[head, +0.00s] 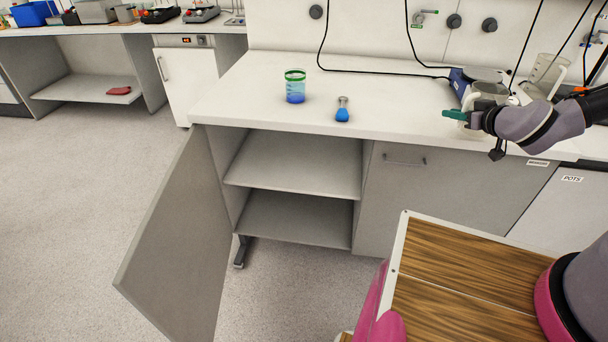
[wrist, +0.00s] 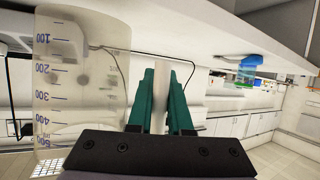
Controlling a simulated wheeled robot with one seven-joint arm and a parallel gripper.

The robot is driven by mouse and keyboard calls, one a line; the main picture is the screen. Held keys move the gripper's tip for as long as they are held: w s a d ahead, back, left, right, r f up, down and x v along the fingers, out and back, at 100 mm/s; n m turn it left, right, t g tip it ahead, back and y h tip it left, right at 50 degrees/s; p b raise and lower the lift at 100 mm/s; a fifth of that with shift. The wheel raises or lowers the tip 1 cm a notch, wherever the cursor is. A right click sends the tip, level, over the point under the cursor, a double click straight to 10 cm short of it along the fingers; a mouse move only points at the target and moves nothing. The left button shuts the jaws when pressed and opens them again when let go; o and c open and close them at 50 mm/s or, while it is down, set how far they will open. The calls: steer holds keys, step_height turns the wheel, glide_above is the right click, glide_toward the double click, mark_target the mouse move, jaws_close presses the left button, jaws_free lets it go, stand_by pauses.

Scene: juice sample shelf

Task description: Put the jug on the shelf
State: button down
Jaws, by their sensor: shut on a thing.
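The jug (head: 487,91) is translucent with a handle and stands roughly upright at the right end of the counter. In the wrist view the jug (wrist: 80,85) shows large at the left with its volume marks. My gripper (head: 456,115) has teal fingers; in the wrist view the gripper (wrist: 165,88) is shut on the jug's pale handle. I cannot tell whether the jug's base touches the counter. The open cabinet under the counter has an empty middle shelf (head: 295,178) and an empty bottom board (head: 295,220).
The grey cabinet door (head: 180,245) swings wide open on the left. A green-rimmed beaker (head: 295,88) and a blue flask (head: 342,110) stand on the counter (head: 390,112). A second clear jug (head: 545,74) is behind my arm. A wooden-topped surface (head: 470,280) is in front.

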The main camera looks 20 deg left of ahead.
steer(key=w+d+m+t+h, duration=0.1)
steer(key=w+d+m+h, duration=0.1)
steer(key=d, duration=0.3)
steer(key=w+d+m+t+h, duration=0.1)
steer(key=w+d+m+h, duration=0.1)
steer(key=d, duration=0.4)
steer(key=w+d+m+h, duration=0.2)
steer(key=w+d+h, duration=0.1)
steer(key=w+d, duration=0.2)
steer(key=shift+w+d+f+m+t, duration=0.2)
steer(key=shift+w+m+t, duration=0.1)
steer(key=shift+w+t, duration=0.1)
steer(key=shift+w+d+f+h, duration=0.1)
steer(key=shift+d+f+h, duration=0.05)
steer(key=shift+d+h, duration=0.25)
steer(key=shift+d+r, duration=0.1)
steer(key=shift+r, duration=0.2)
